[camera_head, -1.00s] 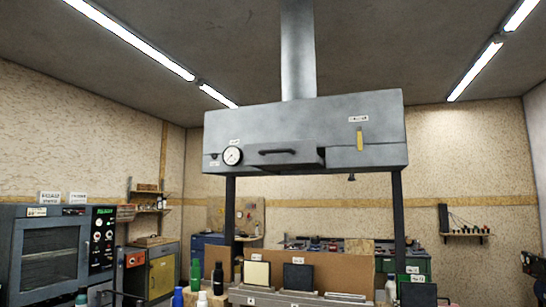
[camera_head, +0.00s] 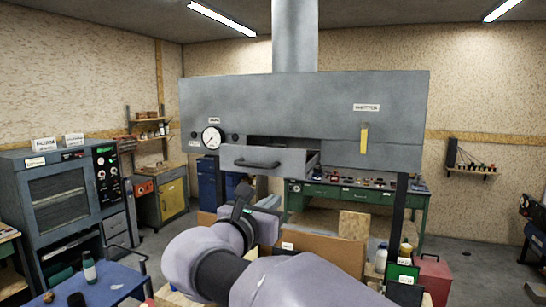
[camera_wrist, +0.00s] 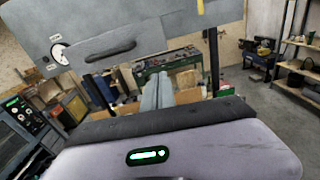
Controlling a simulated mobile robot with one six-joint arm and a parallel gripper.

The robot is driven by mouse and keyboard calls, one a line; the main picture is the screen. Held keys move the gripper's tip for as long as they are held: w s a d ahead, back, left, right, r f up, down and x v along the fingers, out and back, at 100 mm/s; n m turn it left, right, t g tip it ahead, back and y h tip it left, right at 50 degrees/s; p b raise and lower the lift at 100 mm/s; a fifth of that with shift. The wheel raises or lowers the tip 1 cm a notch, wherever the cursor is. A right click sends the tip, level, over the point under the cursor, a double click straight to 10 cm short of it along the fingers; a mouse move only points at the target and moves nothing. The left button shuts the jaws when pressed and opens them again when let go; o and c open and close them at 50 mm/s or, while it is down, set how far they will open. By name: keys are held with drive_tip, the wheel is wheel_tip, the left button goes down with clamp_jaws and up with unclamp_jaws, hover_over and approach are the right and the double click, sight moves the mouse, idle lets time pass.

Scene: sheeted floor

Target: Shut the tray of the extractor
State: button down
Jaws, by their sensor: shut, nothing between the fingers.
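The extractor (camera_head: 300,100) is a wide grey metal hood on dark legs with a duct rising from its top. Its tray (camera_head: 292,160) is a grey drawer with a dark bar handle (camera_head: 257,163). The tray sticks out of the hood's front, with a dark gap above and behind its front panel. In the wrist view the tray (camera_wrist: 140,36) and its handle (camera_wrist: 110,50) show at upper left. My gripper (camera_head: 243,192) is below the tray front, apart from it. Its grey fingers (camera_wrist: 157,90) are together and empty in the wrist view.
A dial (camera_head: 212,138) and a yellow lever (camera_head: 364,140) sit on the hood's front. A cardboard panel (camera_head: 320,254) stands below the hood. A blue table (camera_head: 110,285) with bottles is at lower left. Open air lies in front of the tray.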

drive_tip(key=a+p+x, duration=0.1)
drive_tip(key=p+x, duration=0.1)
drive_tip(key=x, duration=1.1)
drive_tip(key=shift+w+r+n+t+p, duration=0.3)
drive_tip(key=shift+r+p, duration=0.05)
drive_tip(key=shift+r, duration=0.25)
